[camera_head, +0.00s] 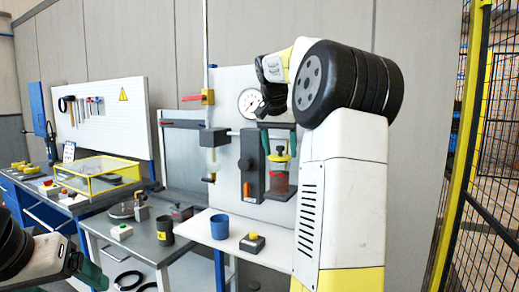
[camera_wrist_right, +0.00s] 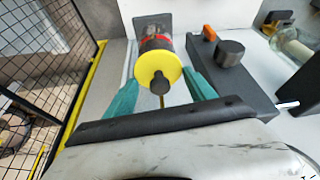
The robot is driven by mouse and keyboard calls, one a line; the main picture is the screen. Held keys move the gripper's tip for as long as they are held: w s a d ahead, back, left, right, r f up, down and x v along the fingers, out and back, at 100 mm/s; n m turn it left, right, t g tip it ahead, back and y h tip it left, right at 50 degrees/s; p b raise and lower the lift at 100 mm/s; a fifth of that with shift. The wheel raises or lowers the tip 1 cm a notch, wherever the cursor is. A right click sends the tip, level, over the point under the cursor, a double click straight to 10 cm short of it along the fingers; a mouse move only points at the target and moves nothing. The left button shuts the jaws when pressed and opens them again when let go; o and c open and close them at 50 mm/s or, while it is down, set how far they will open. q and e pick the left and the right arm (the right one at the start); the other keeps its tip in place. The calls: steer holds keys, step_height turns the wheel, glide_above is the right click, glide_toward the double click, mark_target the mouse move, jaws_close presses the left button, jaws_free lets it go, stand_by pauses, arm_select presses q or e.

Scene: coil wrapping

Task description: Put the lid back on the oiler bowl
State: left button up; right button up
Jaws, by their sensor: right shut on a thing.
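The yellow lid (camera_head: 280,157) with its black knob is between the teal fingers of my right gripper (camera_head: 279,147), which is shut on it. In the right wrist view the round yellow lid (camera_wrist_right: 152,62) faces the camera, with a teal finger on each side. The clear oiler bowl (camera_head: 280,184) with reddish content is directly below the lid in the head view. A red band shows behind the lid in the wrist view. I cannot tell whether lid and bowl touch. My left gripper (camera_head: 90,274) is at the bottom left, partly cut off, its opening unclear.
A dark unit with an orange handle (camera_head: 247,190) stands left of the bowl, and a gauge (camera_head: 250,102) is above. A yellow-framed mesh fence (camera_head: 480,200) stands at right.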

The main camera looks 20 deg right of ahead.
stand_by(0.3)
steer(key=o, duration=1.4)
steer(key=shift+o, duration=0.4)
steer(key=shift+o, duration=0.8)
steer(key=shift+r, duration=3.5)
jaws_close()
